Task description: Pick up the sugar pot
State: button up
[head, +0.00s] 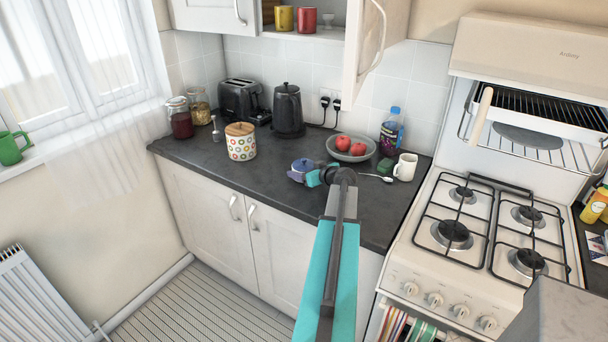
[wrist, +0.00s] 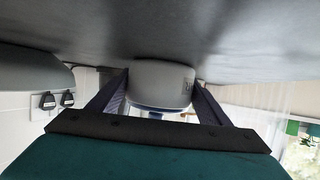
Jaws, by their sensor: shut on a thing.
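The sugar pot appears to be the small pot with a blue lid (head: 302,164) on the dark counter in the head view. My gripper (head: 307,175) reaches it from the front right and partly hides its body. In the wrist view, which is upside down, the pale pot (wrist: 160,84) with a blue band sits between the two dark fingers of my gripper (wrist: 160,92). The fingers are shut on its sides. I cannot tell whether its base touches the counter.
On the counter (head: 262,190), a dotted canister (head: 241,148) and a kettle (head: 288,111) stand to the left. A bowl (head: 343,153) with red fruit, a mug (head: 405,167) and a bottle (head: 391,132) stand to the right. An open cupboard door (head: 376,50) hangs above.

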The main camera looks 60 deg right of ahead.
aim_at(305, 163)
jog(key=shift+r, duration=0.15)
jog(key=shift+r+b, duration=0.9)
jog(key=shift+r, duration=0.6)
jog(key=s+a+b, duration=0.1)
jog(key=s+a, duration=0.1)
jog(key=s, duration=0.2)
jog(key=s+a+r+b, duration=0.1)
jog(key=s+a+b, duration=0.1)
jog(key=s, duration=0.3)
jog(key=s+a+b, duration=0.1)
jog(key=s+a, duration=0.1)
jog(key=s, duration=0.2)
jog(key=shift+s+a+r+b, duration=0.1)
jog(key=shift+s+r+b, duration=0.15)
jog(key=shift+r+b, duration=0.1)
jog(key=shift+s+a, duration=0.2)
jog(key=shift+s, duration=0.35)
